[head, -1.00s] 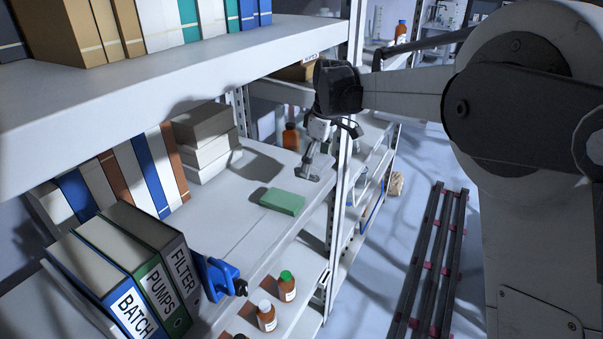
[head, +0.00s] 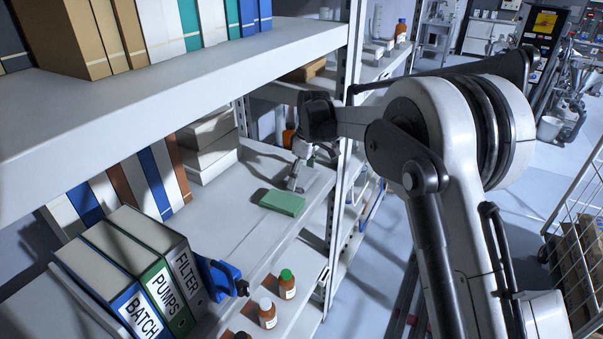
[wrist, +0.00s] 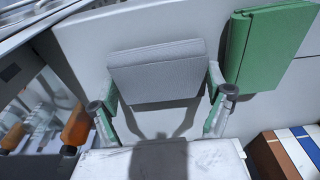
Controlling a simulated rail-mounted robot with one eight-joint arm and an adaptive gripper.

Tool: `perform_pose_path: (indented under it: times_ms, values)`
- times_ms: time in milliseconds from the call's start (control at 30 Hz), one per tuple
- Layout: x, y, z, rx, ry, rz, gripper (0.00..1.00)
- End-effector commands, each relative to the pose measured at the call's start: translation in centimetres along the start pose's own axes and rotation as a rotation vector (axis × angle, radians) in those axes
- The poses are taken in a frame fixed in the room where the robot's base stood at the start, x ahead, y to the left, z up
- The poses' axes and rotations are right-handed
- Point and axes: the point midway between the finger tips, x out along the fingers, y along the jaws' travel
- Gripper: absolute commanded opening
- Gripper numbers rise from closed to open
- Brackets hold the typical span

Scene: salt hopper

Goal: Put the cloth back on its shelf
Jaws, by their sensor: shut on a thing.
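A folded grey cloth (wrist: 156,72) shows in the wrist view between the two fingers of my gripper (wrist: 160,90), which is shut on it. In the head view my gripper (head: 297,181) is low over the middle shelf board (head: 232,212), near its right end. The cloth is hard to make out there, and I cannot tell whether it touches the board. A green folded cloth (head: 282,203) lies flat on the same board, just nearer the camera than my gripper. It also shows at the upper right of the wrist view (wrist: 268,45).
White boxes (head: 212,155) and a row of binders stand left of my gripper. An orange bottle (wrist: 77,126) is close by in the wrist view. A shelf upright (head: 341,190) stands to the right, and the upper shelf (head: 190,85) overhangs. Bare board lies left of the green cloth.

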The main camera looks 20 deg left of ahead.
Motion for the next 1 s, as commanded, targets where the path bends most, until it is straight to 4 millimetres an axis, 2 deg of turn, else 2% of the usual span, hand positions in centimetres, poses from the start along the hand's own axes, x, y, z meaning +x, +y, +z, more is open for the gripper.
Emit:
perform_pose_path:
  times_ms: [300, 333, 433, 467, 767, 867, 1000]
  values:
    - [0.3, 0.0, 0.1, 0.000, 0.000, 0.000, 0.59]
    - [0.3, 0.0, 0.1, 0.000, 0.000, 0.000, 0.85]
    - [0.2, 0.0, 0.1, 0.000, 0.000, 0.000, 0.98]
    - [0.2, 0.0, 0.1, 0.000, 0.000, 0.000, 1.00]
    - [0.0, 0.0, 0.0, 0.000, 0.000, 0.000, 1.00]
    - [-0.8, 0.0, 0.0, 0.000, 0.000, 0.000, 1.00]
    - [-2.9, 0.0, 0.1, 0.001, 0.000, 0.000, 1.00]
